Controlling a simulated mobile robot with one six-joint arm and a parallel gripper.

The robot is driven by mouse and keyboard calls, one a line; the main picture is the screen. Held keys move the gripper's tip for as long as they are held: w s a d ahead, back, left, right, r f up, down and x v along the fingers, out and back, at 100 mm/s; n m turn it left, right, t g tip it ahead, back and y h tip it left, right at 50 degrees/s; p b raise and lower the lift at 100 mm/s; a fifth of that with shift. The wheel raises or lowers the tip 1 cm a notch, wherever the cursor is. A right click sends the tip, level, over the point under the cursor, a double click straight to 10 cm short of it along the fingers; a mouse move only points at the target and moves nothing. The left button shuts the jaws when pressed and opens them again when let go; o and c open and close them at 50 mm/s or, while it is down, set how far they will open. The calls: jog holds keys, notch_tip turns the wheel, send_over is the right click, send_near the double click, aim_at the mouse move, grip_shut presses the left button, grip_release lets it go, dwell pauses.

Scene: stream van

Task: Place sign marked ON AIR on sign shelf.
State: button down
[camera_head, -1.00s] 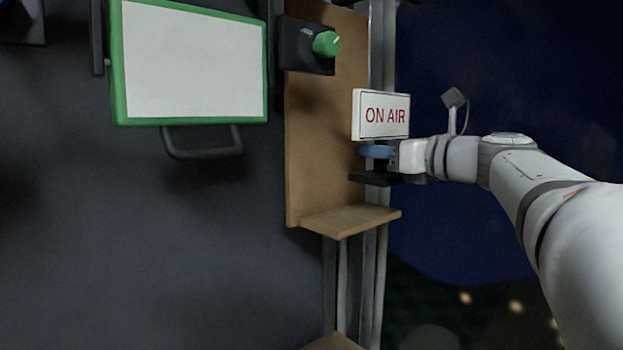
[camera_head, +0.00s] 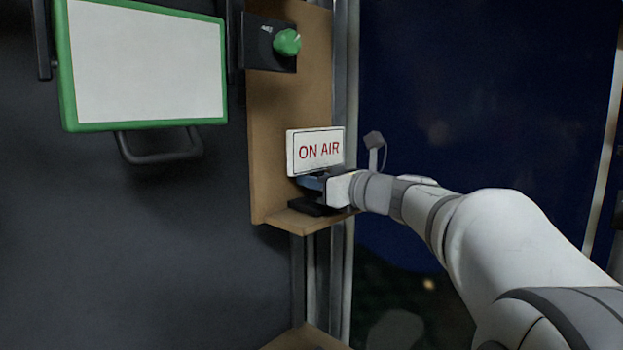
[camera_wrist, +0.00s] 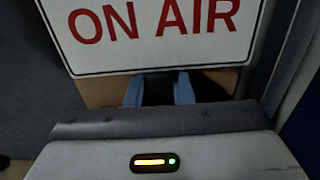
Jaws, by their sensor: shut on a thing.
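The white sign marked ON AIR (camera_head: 317,151) has red letters and stands upright in front of the wooden back panel. My gripper (camera_head: 311,186) is shut on its lower part, with blue finger pads showing just beneath the sign. The sign shelf (camera_head: 311,225) is the small wooden ledge at the bottom of the panel.
A green knob (camera_head: 287,42) on a black box sits higher on the wooden panel (camera_head: 284,105). A green-framed white board (camera_head: 145,65) with a black handle (camera_head: 160,146) is to the left. A metal post (camera_head: 345,80) runs behind the panel. Another wooden surface (camera_head: 305,338) shows lower down.

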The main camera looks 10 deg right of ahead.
jog(key=shift+f, duration=0.2)
jog(key=c, duration=1.3)
grip_release()
jog(key=shift+o, duration=0.2)
jog(key=shift+r, duration=0.15)
